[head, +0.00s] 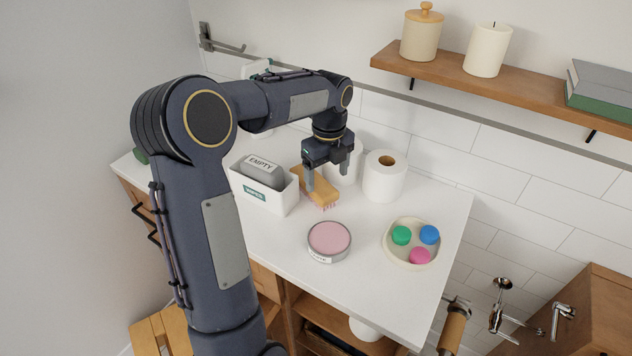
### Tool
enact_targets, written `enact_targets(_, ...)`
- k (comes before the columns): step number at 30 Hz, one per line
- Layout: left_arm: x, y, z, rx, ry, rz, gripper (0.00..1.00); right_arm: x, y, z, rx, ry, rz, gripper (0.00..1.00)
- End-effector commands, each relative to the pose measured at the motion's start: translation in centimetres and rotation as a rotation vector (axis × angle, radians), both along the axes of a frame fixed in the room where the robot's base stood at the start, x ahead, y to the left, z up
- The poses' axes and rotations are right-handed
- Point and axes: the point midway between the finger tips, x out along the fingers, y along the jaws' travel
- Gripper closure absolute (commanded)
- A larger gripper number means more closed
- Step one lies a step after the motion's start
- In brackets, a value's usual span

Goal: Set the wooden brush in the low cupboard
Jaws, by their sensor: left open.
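The wooden brush (324,190) lies on the white countertop (367,270), with pinkish bristles showing along its near edge. My left gripper (326,178) points down over the brush with its fingers open. One finger is in front of the brush and the other is by its far side; I cannot tell whether either touches it. The low cupboard (290,300) is under the counter, with an open wooden compartment partly in view. My left arm hides part of the cupboard. My right gripper is not in view.
A round pink tin (329,240) and a dish (392,254) with coloured caps stand nearer. A wooden shelf (530,96) hangs above right.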

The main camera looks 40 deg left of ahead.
Motion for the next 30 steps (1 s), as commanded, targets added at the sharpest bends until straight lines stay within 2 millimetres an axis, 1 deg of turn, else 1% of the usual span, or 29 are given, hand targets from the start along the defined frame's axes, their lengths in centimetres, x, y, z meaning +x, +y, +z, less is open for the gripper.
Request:
enact_targets(1,-0.1,0.0,-0.7,-0.001,0.003,0.001,0.22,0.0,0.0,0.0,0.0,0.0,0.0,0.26)
enact_targets(5,-0.2,0.1,-2.2,-0.001,0.004,0.002,0.22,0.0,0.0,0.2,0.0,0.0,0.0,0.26)
enact_targets(12,-0.3,0.3,-5.6,-0.001,0.003,0.003,0.22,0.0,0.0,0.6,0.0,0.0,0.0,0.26)
enact_targets(16,-0.3,0.3,-6.4,-0.001,-0.001,0.003,0.22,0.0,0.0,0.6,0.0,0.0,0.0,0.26)
enact_targets(22,-0.3,0.3,-6.4,0.0,-0.001,0.004,0.22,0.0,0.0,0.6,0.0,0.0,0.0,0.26)
enact_targets(23,-0.3,0.3,-6.4,0.0,-0.001,0.004,0.24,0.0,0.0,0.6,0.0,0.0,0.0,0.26)
enact_targets(30,-0.2,0.3,-6.4,0.0,-0.001,0.004,0.56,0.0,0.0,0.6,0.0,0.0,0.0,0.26)
